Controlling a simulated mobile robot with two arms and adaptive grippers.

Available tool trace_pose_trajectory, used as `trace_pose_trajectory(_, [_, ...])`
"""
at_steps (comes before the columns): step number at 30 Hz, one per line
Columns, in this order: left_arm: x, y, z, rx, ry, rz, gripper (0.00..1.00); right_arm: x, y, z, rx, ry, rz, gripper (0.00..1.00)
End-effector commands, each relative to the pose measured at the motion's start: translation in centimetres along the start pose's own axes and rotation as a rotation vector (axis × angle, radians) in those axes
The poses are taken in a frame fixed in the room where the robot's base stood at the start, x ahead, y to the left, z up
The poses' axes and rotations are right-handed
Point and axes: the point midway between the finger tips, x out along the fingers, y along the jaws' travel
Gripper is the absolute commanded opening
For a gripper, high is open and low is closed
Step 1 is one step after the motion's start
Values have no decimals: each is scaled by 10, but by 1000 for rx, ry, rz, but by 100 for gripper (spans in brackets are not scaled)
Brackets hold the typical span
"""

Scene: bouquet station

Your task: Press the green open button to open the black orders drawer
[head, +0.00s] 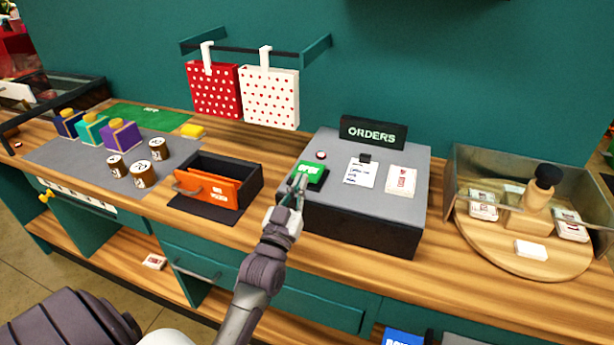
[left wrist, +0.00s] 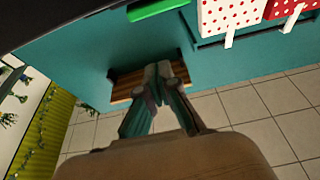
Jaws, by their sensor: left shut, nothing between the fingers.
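The green open button (head: 309,172) is a green block on top of the grey-topped orders box (head: 329,148), near its left edge. The box's black front, the orders drawer (head: 350,231), looks flush and shut. A black "ORDERS" sign (head: 373,132) stands at the back of the box. My left gripper (head: 300,181) is shut and empty, its tips at the near edge of the button and partly covering it. I cannot tell whether they touch it. The shut fingers also show in the left wrist view (left wrist: 164,70). My right gripper is not in view.
A black bin with an orange front (head: 209,189) stands left of the box. A note (head: 360,172) and a card (head: 401,181) lie on the box. A round wooden board (head: 500,246) with a stamp is at right. Dotted bags (head: 270,97) hang behind.

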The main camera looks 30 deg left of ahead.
Motion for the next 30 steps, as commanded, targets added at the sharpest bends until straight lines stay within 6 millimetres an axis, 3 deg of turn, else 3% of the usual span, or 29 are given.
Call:
trace_pose_trajectory(1, [15, 0, -5, 0, 2, 0, 0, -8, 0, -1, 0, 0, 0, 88])
trace_pose_trajectory(7, [56, 0, -4, 0, 2, 0, 0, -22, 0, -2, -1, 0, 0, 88])
trace_pose_trajectory(9, [46, 0, 14, 0, -8, 0, 0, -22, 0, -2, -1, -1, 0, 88])
trace_pose_trajectory(15, [38, 0, 33, 0, -2, 0, 0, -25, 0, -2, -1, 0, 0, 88])
trace_pose_trajectory(30, [34, 0, 44, -1, -1, 0, 0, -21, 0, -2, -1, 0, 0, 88])
